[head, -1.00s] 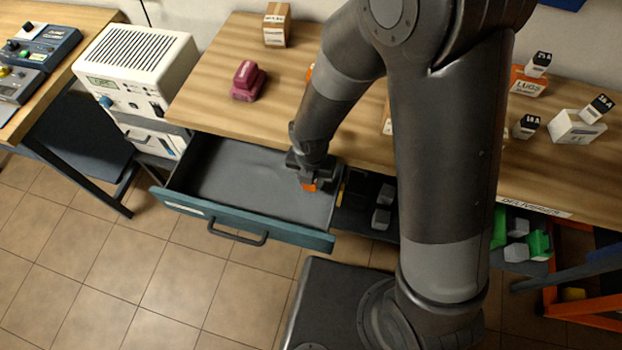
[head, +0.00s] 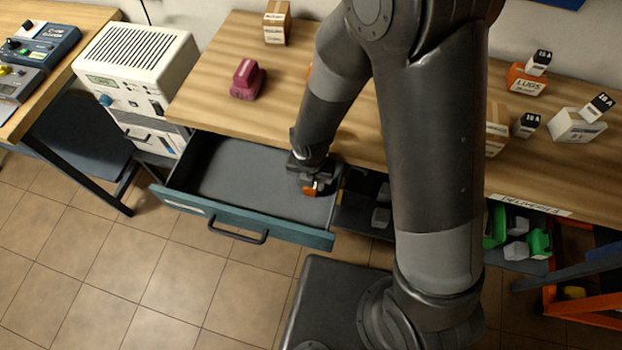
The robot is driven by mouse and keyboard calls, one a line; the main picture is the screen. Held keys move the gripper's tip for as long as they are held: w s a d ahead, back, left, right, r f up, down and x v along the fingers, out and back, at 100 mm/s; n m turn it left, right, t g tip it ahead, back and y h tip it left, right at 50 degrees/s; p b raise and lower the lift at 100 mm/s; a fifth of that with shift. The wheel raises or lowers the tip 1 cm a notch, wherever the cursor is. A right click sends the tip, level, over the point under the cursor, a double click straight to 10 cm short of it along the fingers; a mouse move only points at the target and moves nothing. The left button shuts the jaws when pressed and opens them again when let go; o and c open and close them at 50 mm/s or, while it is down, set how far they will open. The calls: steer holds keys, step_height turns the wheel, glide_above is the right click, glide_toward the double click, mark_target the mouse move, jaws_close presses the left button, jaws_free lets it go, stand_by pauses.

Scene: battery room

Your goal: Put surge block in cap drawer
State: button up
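The drawer (head: 240,226), grey inside with a teal front and a dark handle, is pulled out below the table on the left. My gripper (head: 312,188) points down inside its right end, near the right wall. A small orange block (head: 310,188) shows at the fingertips. Its label cannot be read, so I cannot tell whether it is the surge block. The fingers are small and dark; whether they grip the block or stand open around it cannot be told, nor whether it touches the drawer floor. The rest of the drawer looks empty.
A maroon block (head: 248,80) and a carton (head: 277,23) stand on the wooden table (head: 210,75). My arm hides the table's middle. An open compartment with grey blocks (head: 381,217) adjoins the drawer's right side. Labelled boxes (head: 527,80) stand at the right.

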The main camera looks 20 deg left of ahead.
steer(key=shift+o, duration=1.4)
step_height(320, 180, up, 13)
steer(key=w+d+r+m+t, duration=0.3)
steer(key=d+r+m, duration=1.05)
steer(key=m, duration=0.35)
steer(key=s+d+r+m+t, duration=0.1)
steer(key=s+d+r+m, duration=0.2)
steer(key=d+m, duration=0.3)
steer(key=s+d+r+m+t, duration=0.1)
steer(key=s+d+r+m, duration=0.2)
steer(key=m, duration=1)
steer(key=d+r, duration=0.2)
steer(key=d, duration=0.1)
steer(key=shift+s+d+r+t, duration=0.2)
steer(key=shift+d+t, duration=0.05)
steer(key=shift+t, duration=0.05)
